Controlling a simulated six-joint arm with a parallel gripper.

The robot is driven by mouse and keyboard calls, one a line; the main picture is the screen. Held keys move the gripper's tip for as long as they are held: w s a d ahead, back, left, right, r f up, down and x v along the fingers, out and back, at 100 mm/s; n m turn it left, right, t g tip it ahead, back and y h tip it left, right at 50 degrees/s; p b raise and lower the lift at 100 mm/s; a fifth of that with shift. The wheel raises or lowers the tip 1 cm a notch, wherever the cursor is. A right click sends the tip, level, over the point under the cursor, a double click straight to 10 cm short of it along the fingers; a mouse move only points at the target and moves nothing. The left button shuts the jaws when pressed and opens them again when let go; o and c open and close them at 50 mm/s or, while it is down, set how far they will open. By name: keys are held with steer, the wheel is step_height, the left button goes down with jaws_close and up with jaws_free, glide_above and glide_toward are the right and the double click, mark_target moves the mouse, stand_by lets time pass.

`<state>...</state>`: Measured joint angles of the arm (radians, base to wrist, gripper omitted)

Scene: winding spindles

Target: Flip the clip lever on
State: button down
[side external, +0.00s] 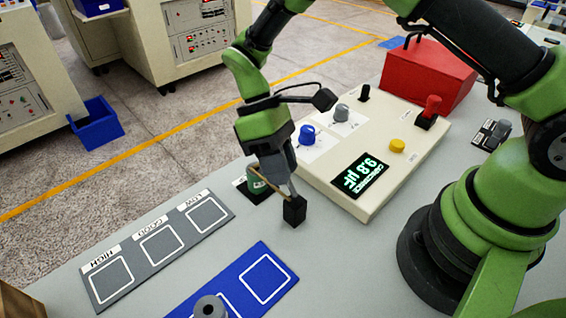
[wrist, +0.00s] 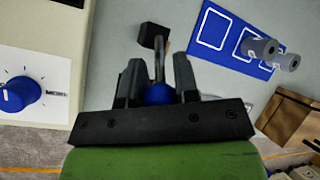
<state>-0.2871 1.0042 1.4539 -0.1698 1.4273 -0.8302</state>
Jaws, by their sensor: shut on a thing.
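The clip lever shows as a black block (wrist: 154,35) with a metal rod and a blue ball knob (wrist: 159,94) in the wrist view. The knob is between the two fingers of my gripper (wrist: 157,82), which is shut on it. In the side view my gripper (side external: 286,182) points down over the black block (side external: 294,209) at the left of the meter box; the knob is hidden there.
The cream meter box (side external: 425,165) has a lit display (side external: 360,175) reading 9.8 µF, a blue dial and a red lever (side external: 431,107). A grey mat (side external: 138,262) marked HIGH, GOOD, LOW and a blue mat (side external: 236,275) lie in front. Grey spools (wrist: 260,49) stand at the blue mat.

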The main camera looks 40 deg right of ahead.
stand_by(0.4)
steer(key=c, duration=0.9)
jaws_free()
steer(key=shift+o, duration=0.2)
steer(key=v, duration=1)
